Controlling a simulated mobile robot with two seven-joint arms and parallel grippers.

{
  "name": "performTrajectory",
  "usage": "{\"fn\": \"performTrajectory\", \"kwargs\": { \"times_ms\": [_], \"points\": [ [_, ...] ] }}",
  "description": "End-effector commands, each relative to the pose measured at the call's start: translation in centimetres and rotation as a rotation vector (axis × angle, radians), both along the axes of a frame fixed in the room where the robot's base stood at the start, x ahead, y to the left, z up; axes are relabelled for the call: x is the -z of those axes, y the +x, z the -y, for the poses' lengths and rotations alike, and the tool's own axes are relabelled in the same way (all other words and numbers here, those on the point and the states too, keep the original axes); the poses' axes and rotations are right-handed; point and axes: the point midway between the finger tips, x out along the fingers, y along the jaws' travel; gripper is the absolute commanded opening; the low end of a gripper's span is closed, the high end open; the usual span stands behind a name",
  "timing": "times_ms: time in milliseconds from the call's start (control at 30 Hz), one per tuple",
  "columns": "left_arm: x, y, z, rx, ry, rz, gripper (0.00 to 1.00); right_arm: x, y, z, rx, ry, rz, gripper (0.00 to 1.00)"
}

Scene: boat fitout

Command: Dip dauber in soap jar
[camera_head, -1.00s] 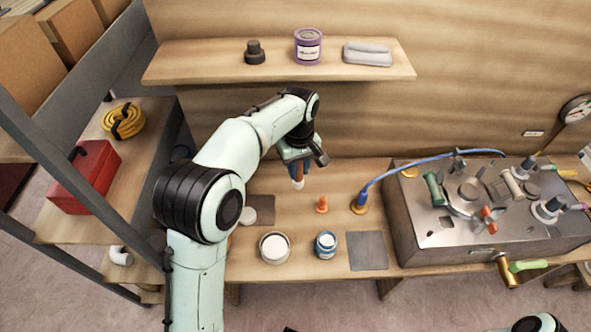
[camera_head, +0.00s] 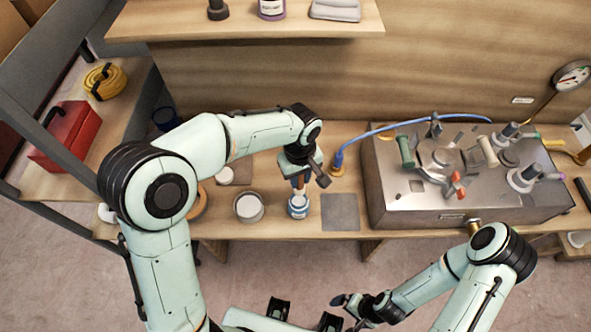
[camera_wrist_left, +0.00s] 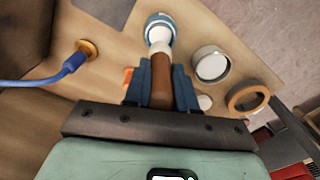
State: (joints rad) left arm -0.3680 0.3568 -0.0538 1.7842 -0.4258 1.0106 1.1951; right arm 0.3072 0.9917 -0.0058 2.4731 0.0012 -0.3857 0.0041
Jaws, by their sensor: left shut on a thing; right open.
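My left gripper (camera_head: 300,182) is shut on the dauber, which points down over the soap jar. In the left wrist view the dauber's brown handle (camera_wrist_left: 160,80) is between the fingers, and its pale tip lies at the jar's mouth. The soap jar (camera_head: 298,208) is small and blue with a white label, standing upright near the bench's front edge; it also shows in the left wrist view (camera_wrist_left: 160,22). I cannot tell how deep the tip is in the jar. My right gripper (camera_head: 352,302) is open and empty, low in front of the bench.
A white tub (camera_head: 248,208) stands left of the jar, with an orange ring (camera_wrist_left: 247,97) beyond it. A grey mat (camera_head: 340,212) lies to the right. A blue hose (camera_head: 380,129) runs to a metal unit (camera_head: 460,205). A shelf (camera_head: 240,25) hangs above.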

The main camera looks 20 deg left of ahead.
Motion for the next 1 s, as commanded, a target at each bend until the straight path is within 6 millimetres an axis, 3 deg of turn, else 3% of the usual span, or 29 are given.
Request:
{"fn": "performTrajectory", "kwargs": {
  "times_ms": [500, 1000],
  "points": [
    [5.1, 0.0, 0.0, 0.000, 0.000, -0.001, 0.00, 3.5, -1.8, 0.0, 0.000, 0.000, -0.021, 0.99],
    [5.6, 0.1, 0.0, 0.000, 0.000, 0.000, 0.00, 3.8, -1.9, 0.0, 0.000, 0.000, -0.022, 0.99]
  ]
}}
